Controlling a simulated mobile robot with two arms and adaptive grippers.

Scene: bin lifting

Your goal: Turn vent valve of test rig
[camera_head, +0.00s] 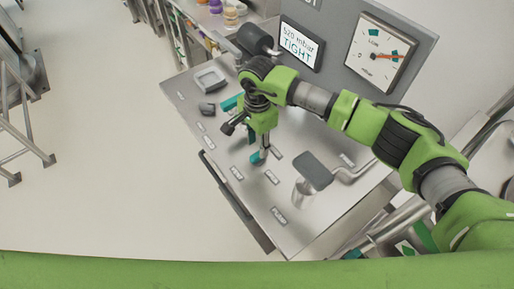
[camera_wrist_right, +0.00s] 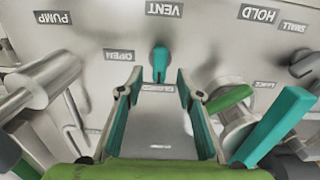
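The vent valve is a small teal lever (camera_wrist_right: 160,64) below the upside-down VENT label (camera_wrist_right: 164,8) in the right wrist view. Its free end points toward a label that seems to read CLOSED (camera_wrist_right: 157,88); the OPEN label (camera_wrist_right: 118,55) is to its left. In the head view the teal lever (camera_head: 257,157) lies on the steel panel just below my right gripper (camera_head: 259,143). In the right wrist view my right gripper (camera_wrist_right: 158,80) is open and empty, its teal-padded fingers either side of the lever's line; contact cannot be told. My left gripper is not in view.
The pump handle with a grey pad (camera_head: 313,170) stands right of the gripper. A screen (camera_head: 300,43) reads 520 mbar TIGHT, beside a dial gauge (camera_head: 377,56). A larger teal lever (camera_wrist_right: 275,125) is close on the right in the wrist view. A grey tray (camera_head: 209,79) sits farther left.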

